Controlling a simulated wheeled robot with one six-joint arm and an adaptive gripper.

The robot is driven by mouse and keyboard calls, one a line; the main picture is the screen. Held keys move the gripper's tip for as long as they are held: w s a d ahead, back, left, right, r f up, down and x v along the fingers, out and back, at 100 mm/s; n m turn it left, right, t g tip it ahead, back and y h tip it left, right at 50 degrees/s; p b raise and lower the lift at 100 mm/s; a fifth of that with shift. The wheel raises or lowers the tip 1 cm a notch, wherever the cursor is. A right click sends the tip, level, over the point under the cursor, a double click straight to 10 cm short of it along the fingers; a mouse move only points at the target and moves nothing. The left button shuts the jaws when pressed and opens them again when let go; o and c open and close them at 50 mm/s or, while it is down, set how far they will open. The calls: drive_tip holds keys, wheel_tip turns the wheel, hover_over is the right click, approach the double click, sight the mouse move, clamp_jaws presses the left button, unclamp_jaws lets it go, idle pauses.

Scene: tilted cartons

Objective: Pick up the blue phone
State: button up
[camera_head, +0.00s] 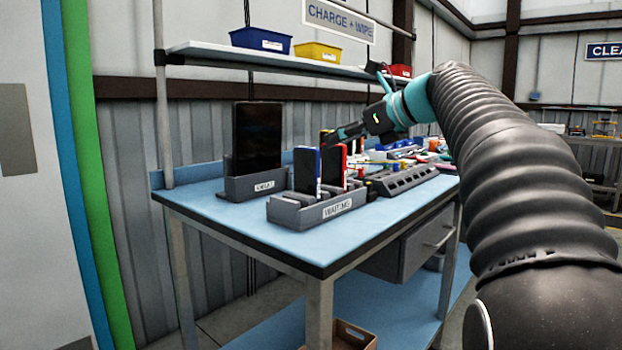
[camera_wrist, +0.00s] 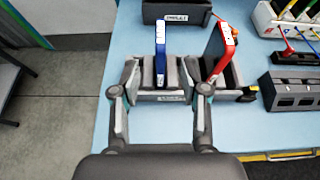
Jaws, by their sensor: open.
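The blue phone (camera_head: 307,171) stands upright in a grey slotted rack (camera_head: 312,213) labelled "WAITING". Its blue edge faces the front and its dark face shows to the left. In the wrist view the blue phone (camera_wrist: 160,52) appears between the tips of my gripper (camera_wrist: 161,72), which is open and empty. In the head view my gripper (camera_head: 338,134) hangs above and a little right of the phone, apart from it. A red-edged phone (camera_head: 336,165) stands in the same rack, just right of the blue one, and shows close to the right finger in the wrist view (camera_wrist: 223,50).
A large dark tablet (camera_head: 257,138) stands in another grey holder behind left. A grey slotted block (camera_head: 405,181) and small coloured items lie to the right. A shelf (camera_head: 260,58) with blue and yellow bins is above. The blue tabletop (camera_head: 225,215) is clear at front left.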

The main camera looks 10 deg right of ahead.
sight(295, 156)
drive_tip(key=x, duration=1.3)
drive_tip(key=shift+w+a+b, duration=0.15)
drive_tip(key=shift+w+b, duration=0.1)
drive_tip(key=shift+b, duration=0.15)
clamp_jaws()
drive_tip(key=shift+r, duration=0.1)
